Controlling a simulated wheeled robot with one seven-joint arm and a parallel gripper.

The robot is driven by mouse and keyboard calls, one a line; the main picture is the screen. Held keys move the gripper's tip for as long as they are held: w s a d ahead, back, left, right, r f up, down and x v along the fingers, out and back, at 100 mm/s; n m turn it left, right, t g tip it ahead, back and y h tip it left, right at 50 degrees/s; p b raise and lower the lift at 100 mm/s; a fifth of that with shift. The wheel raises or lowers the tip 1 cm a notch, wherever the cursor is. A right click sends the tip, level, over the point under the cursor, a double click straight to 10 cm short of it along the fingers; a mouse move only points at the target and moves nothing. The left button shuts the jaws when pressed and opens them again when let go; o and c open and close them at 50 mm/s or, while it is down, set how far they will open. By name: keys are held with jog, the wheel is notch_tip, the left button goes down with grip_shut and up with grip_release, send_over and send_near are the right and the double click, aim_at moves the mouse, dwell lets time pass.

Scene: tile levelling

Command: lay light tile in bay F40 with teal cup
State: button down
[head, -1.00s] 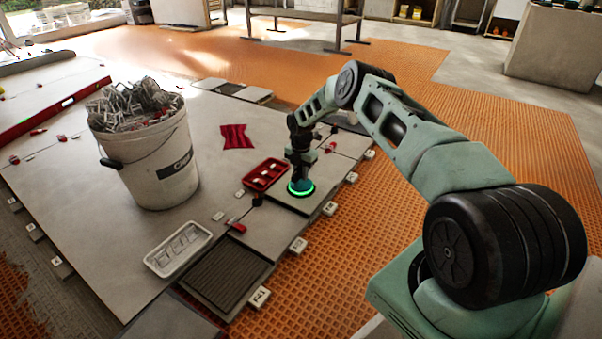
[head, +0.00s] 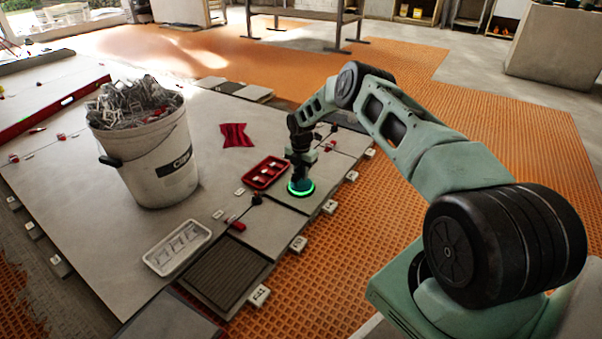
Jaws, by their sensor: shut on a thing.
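My gripper (head: 301,160) points down in the middle of the head view, shut on the teal cup (head: 301,184). The cup is upright, with a glowing green ring around its base. It meets the top of a light grey tile (head: 309,205) at the right edge of the tiled floor. Whether this tile is seated or slightly raised is too small to tell. A dark grooved bay (head: 228,272) without a light tile lies nearer, at lower left. Small white bay tags (head: 298,243) line the edge; I cannot read F40 on any with certainty.
A red tray (head: 266,172) lies just left of the cup. A white bucket of clips (head: 150,160), a white tray (head: 177,248) and a red cloth (head: 235,135) stand or lie farther left. Orange matting (head: 400,250) to the right is clear.

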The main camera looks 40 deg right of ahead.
jog(key=shift+w+f+b, duration=0.1)
jog(key=shift+f+b, duration=0.2)
dwell(0.4)
jog(key=c, duration=1.2)
grip_release()
